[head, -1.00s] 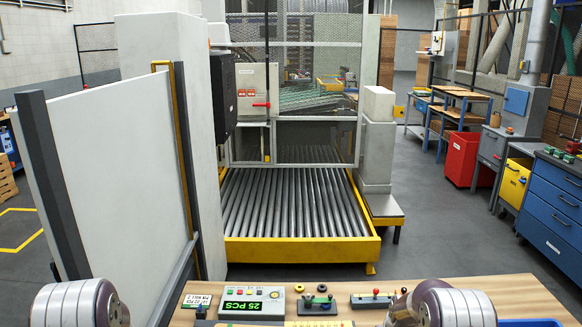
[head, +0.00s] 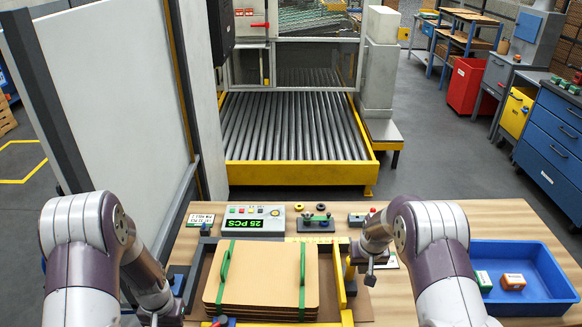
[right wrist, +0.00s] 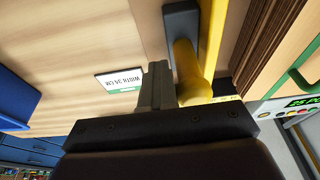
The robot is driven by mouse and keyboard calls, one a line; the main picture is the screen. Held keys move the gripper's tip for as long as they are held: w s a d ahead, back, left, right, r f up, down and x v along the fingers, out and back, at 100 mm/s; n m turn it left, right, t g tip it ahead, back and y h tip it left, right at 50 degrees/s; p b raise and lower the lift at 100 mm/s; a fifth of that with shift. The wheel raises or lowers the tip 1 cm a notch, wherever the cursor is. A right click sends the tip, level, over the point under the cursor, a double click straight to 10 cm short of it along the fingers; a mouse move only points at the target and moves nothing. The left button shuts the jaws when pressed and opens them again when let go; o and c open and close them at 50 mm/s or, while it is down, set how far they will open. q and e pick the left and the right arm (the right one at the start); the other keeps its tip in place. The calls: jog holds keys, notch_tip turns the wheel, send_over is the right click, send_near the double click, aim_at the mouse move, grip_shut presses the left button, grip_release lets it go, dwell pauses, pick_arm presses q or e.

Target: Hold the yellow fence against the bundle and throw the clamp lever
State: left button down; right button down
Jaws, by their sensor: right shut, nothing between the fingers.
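The bundle (head: 262,277) is a stack of tan cardboard blanks with two green straps, lying in a dark-edged frame on the bench. The yellow fence (head: 340,283) stands along the bundle's right side; a narrow gap seems to show between them. My right gripper (head: 370,279) is shut and empty, just right of the fence. In the right wrist view its closed fingers (right wrist: 157,84) are beside the fence's yellow bar (right wrist: 190,70); contact is unclear. My left gripper (head: 160,318) is at the bottom left, left of the frame, its fingers unclear. I cannot make out the clamp lever for certain.
A counter box reading 25 PCS (head: 253,219) and small control blocks (head: 316,222) line the bench's back edge. A blue tray (head: 540,262) with two small boxes is at right. A white panel (head: 110,95) rises at left. A WIDTH 35 CM card (right wrist: 120,80) lies near my right gripper.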

jog(key=shift+a, duration=2.75)
pick_arm(q)
jog(key=shift+f+b, duration=0.35)
pick_arm(e)
jog(key=shift+a, duration=2.25)
pick_arm(q)
jog(key=shift+r, duration=0.1)
